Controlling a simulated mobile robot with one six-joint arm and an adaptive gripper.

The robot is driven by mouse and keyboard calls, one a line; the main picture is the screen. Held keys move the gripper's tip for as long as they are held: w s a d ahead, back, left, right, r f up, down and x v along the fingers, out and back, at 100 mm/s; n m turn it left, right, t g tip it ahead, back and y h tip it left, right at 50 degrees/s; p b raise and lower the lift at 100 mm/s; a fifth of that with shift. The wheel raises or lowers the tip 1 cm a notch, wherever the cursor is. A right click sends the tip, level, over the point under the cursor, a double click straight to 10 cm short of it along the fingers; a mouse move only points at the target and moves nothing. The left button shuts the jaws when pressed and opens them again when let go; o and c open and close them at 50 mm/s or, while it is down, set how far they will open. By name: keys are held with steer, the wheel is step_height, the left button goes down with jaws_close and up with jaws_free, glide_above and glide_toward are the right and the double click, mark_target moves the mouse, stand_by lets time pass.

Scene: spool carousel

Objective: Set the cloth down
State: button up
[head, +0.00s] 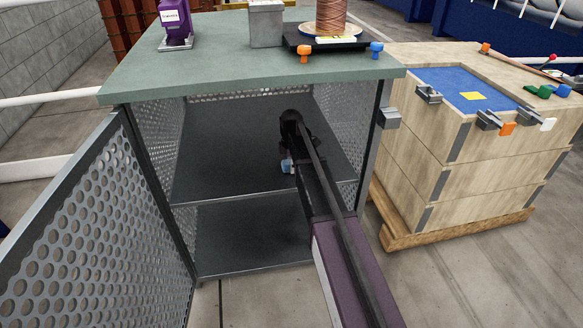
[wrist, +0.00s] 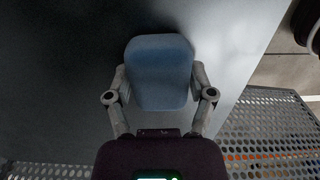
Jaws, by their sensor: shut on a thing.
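A blue cloth (wrist: 158,72), folded into a small pad, is between the two fingers of my gripper (wrist: 160,88) in the wrist view. My gripper is shut on it. In the head view a small light-blue bit of the cloth (head: 287,166) shows beside my arm's end, inside the open mesh cabinet. It is over the cabinet's middle shelf (head: 225,160). I cannot tell whether the cloth touches the shelf. My arm hides most of my gripper in the head view.
The perforated cabinet door (head: 100,235) stands open at the left. The green cabinet top (head: 215,72) is above my arm and holds a copper spool (head: 332,15), a grey box (head: 266,22) and a purple device (head: 176,20). A wooden crate (head: 425,165) stands at the right. The shelf's left part is bare.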

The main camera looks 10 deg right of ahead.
steer(key=shift+f, duration=0.1)
steer(key=o, duration=1)
steer(key=shift+o, duration=0.2)
steer(key=shift+d, duration=0.1)
step_height(320, 180, up, 12)
steer(key=p, duration=1.2)
stand_by(0.5)
